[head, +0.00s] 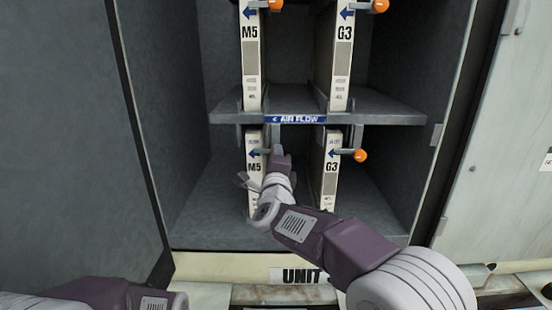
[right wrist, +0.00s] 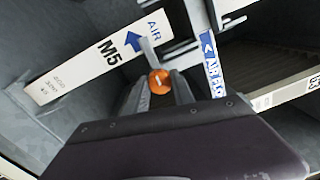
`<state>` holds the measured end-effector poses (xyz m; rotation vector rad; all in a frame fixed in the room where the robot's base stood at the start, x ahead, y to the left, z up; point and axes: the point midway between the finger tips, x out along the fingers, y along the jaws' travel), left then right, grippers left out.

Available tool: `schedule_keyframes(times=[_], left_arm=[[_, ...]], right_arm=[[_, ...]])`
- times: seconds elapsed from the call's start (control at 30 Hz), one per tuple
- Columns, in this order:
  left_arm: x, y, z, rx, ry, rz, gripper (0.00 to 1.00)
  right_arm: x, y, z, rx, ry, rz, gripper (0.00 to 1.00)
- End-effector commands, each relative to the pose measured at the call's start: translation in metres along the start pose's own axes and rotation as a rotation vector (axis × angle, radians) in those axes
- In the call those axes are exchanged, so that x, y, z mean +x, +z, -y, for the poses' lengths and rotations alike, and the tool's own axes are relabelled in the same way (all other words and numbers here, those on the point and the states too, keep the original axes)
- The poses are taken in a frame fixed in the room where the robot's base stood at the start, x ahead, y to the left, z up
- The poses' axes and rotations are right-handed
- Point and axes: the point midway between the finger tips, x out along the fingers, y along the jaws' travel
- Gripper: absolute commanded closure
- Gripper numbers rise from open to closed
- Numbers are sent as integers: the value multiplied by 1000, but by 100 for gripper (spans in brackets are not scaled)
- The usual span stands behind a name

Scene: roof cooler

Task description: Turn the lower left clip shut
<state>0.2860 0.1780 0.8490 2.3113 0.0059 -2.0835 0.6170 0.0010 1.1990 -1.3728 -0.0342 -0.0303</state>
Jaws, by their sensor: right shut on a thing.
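The lower left clip is a grey lever with an orange knob (right wrist: 159,81), on the front of the lower left filter marked M5 (head: 254,180). In the right wrist view the knob sits between my two right fingers, and the lever stands out sideways from the filter's front edge. In the head view the knob is hidden by my right gripper (head: 277,154), which is shut on it. The M5 filter also shows in the right wrist view (right wrist: 70,80), with a blue arrow beside the lever. My left gripper is out of view; only part of my left arm shows at bottom left.
The lower right G3 filter (head: 331,180) has its own clip with an orange knob (head: 360,155), close right of my gripper. The shelf (head: 390,108) with the AIR FLOW label (head: 296,119) runs just above. The upper filters M5 (head: 251,60) and G3 (head: 341,60) stand on it.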

Motion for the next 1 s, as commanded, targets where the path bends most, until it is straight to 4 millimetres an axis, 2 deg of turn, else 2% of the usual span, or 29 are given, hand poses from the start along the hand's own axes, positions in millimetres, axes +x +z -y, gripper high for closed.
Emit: schedule_keyframes(times=[0.07,0.1,0.17,0.2,0.53,0.8,1.0], left_arm=[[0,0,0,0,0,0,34],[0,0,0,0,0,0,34],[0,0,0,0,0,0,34],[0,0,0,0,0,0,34],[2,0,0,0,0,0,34],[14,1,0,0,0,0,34],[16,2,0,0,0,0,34]], right_arm=[[0,0,0,1,1,-1,100],[0,0,0,1,1,-1,68],[0,0,0,1,1,-1,51],[0,0,0,1,1,-1,49],[-5,0,-1,1,0,1,49],[-62,1,-1,3,0,3,49],[-88,0,-1,1,0,1,49]])
